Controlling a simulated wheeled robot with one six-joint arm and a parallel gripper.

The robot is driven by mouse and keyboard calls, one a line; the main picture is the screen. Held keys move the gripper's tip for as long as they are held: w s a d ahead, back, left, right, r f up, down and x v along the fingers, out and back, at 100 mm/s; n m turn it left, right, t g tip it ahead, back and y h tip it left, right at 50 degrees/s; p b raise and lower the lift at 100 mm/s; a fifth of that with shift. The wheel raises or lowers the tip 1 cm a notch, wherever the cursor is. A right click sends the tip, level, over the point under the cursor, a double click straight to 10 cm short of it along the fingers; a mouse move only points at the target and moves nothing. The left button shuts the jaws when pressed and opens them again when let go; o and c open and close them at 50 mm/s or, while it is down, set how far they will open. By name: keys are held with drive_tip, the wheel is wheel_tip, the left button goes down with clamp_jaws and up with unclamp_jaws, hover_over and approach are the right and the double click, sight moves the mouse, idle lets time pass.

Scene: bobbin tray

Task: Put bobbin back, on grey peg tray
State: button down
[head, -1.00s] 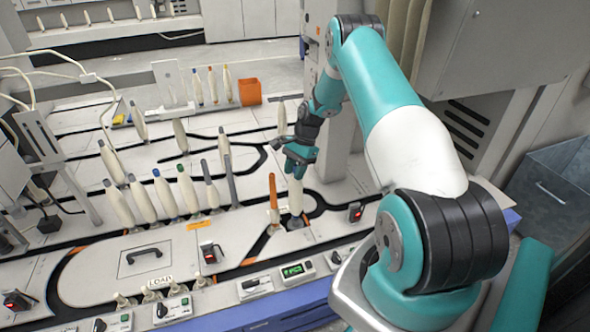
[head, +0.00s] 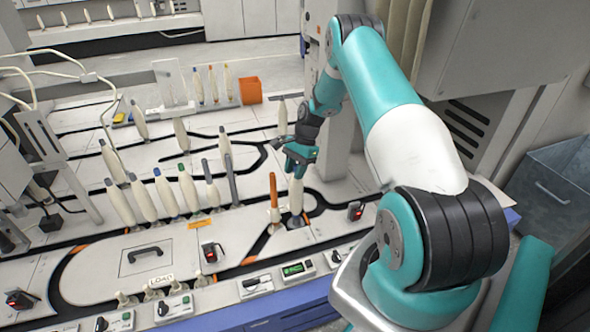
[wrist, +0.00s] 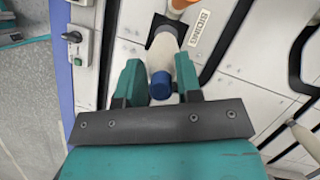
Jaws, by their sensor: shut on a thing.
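My gripper (head: 299,160) is shut on a white bobbin (head: 296,194) with a blue tip, held upright. In the wrist view the gripper (wrist: 161,88) has a finger on each side of this bobbin (wrist: 170,52), and its blue tip (wrist: 160,86) points toward the camera. The bobbin's lower end is over a small dark grey square tray (wrist: 157,32), partly hidden by the bobbin. I cannot tell whether the bobbin is seated on its peg.
An orange-brown bobbin (head: 273,192) stands close to the left of the held one. Several white bobbins with coloured tips (head: 164,194) stand in a row farther left. An orange bin (head: 250,90) is behind. A red-buttoned switch box (head: 355,211) sits to the right.

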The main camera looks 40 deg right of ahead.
drive_tip(key=shift+f, duration=0.45)
drive_tip(key=c, duration=1.1)
unclamp_jaws()
drive_tip(key=shift+p+v, duration=3.6)
drive_tip(key=shift+v, duration=1.85)
